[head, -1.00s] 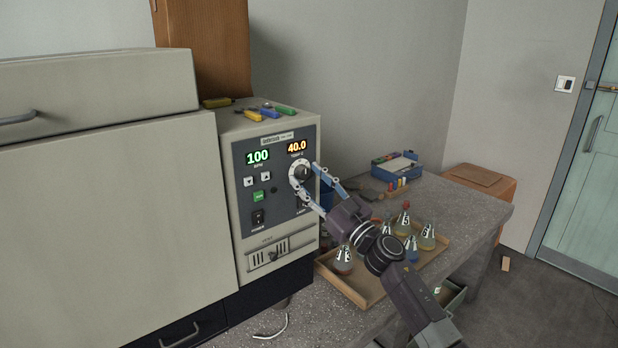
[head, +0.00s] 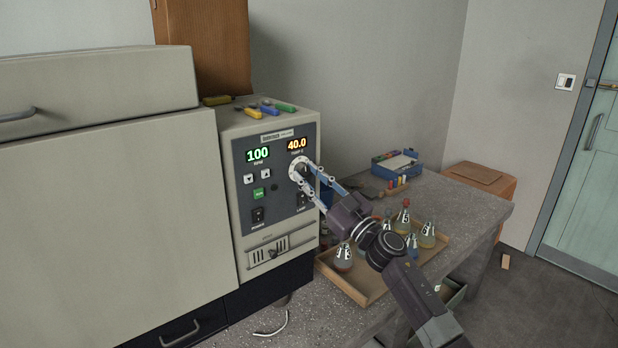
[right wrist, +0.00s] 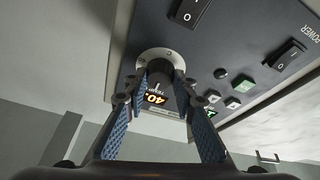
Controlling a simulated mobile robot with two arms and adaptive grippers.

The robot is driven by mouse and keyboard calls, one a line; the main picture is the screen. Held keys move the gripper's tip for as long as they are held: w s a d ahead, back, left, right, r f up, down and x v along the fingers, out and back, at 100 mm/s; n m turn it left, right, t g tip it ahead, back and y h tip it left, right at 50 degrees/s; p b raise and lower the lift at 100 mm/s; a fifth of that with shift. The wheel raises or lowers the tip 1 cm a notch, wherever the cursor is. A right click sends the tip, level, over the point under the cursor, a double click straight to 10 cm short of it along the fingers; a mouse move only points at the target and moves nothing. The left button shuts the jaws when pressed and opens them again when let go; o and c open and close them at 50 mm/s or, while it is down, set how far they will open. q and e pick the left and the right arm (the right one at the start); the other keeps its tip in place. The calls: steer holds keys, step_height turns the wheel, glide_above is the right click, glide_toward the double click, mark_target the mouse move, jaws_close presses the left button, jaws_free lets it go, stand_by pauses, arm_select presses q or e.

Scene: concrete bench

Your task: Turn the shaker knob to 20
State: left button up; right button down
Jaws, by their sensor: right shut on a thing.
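The shaker (head: 228,200) is a large beige machine with a dark control panel. Its green display reads 100 over RPM and its orange display (head: 297,144) reads 40.0. The knob sits on a white dial (head: 296,169) below the orange display. My right gripper (head: 304,173) is at the knob with its fingers closed on it, hiding most of it. In the right wrist view the dark knob (right wrist: 158,71) is between the tips of my fingers, with the pale dial ring around it. My left gripper is not in view.
A wooden tray (head: 361,297) of labelled flasks stands on the bench below my right arm. A blue box (head: 397,164) and small coloured vials are behind it. Coloured tools (head: 268,110) lie on top of the panel housing.

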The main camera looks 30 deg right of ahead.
steer(key=n+y, duration=0.1)
steer(key=n, duration=0.2)
steer(key=n+g+y, duration=0.1)
steer(key=n+y, duration=0.1)
steer(key=n, duration=0.1)
steer(key=shift+d+n+g+b, duration=0.2)
steer(key=shift+n+g+b, duration=0.1)
steer(key=shift+b, duration=0.1)
steer(key=n+g+y, duration=0.1)
steer(key=n, duration=0.2)
steer(key=shift+r+n, duration=0.1)
steer(key=shift+n, duration=0.2)
steer(key=n+g, duration=0.1)
steer(key=n, duration=0.2)
steer(key=shift+d+r+y, duration=0.1)
steer(key=shift+y, duration=0.2)
steer(key=n+g+p, duration=0.1)
steer(key=n, duration=0.1)
steer(key=n+g+p, duration=0.1)
steer(key=n, duration=0.1)
steer(key=shift+r+n, duration=0.2)
steer(key=shift+n, duration=0.2)
steer(key=shift+r+n+g+p, duration=0.1)
steer(key=shift+n+g+p, duration=0.3)
steer(key=shift+n+p, duration=0.45)
steer(key=shift+n+g+h+p, duration=0.3)
steer(key=shift+n+h+p, duration=0.2)
steer(key=shift+n, duration=0.65)
